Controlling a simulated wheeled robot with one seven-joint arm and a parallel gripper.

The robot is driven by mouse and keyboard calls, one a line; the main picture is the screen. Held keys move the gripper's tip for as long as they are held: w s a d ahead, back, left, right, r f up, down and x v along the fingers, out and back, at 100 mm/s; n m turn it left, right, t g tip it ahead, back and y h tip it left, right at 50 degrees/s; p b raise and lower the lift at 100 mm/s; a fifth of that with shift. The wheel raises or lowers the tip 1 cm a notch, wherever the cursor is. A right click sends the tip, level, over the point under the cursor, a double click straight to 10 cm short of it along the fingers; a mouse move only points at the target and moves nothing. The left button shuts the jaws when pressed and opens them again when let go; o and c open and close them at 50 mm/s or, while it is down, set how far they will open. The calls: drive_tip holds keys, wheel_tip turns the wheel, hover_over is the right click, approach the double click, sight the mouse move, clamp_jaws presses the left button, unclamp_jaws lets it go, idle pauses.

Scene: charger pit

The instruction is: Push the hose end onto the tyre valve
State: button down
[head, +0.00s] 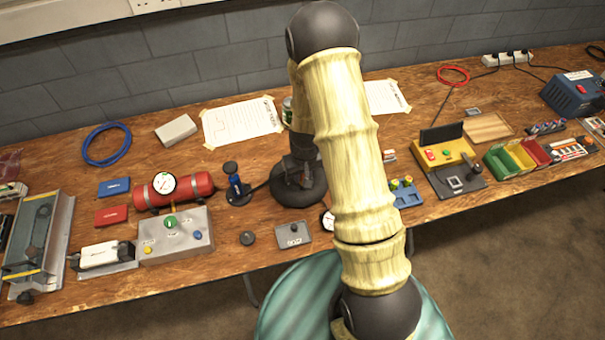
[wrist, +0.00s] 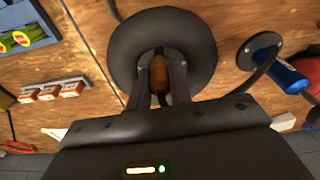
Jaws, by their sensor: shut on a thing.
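The small black tyre (head: 287,191) lies flat on the bench beneath my gripper, and it also shows in the wrist view (wrist: 193,38). My gripper (wrist: 160,72) is shut on the hose end (wrist: 159,88), an orange-brown fitting with a dark tip, over the tyre's centre. The tip points into the middle of the tyre. The tyre valve is hidden there, so I cannot tell whether the tip touches it. The blue pump (head: 236,187) stands just left of the tyre; in the wrist view it is at the right (wrist: 290,77), with its black hose running toward my gripper.
A red air tank (head: 190,187) with a gauge lies left of the pump. A grey tray (head: 293,236) and a small gauge (head: 328,221) sit in front of the tyre. A blue block holder (head: 406,196) stands to the right. Paper sheets (head: 240,122) lie behind.

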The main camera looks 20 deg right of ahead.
drive_tip(key=shift+f+b, duration=0.5)
drive_tip(key=shift+f, duration=0.15)
drive_tip(key=c, duration=1.2)
unclamp_jaws()
drive_tip(key=shift+r, duration=0.15)
drive_tip(key=r, duration=0.5)
drive_tip(key=s+r, duration=0.1)
drive_tip(key=r, duration=0.5)
drive_tip(key=s+r, duration=0.1)
drive_tip(key=r, duration=0.5)
drive_tip(key=shift+d, duration=0.1)
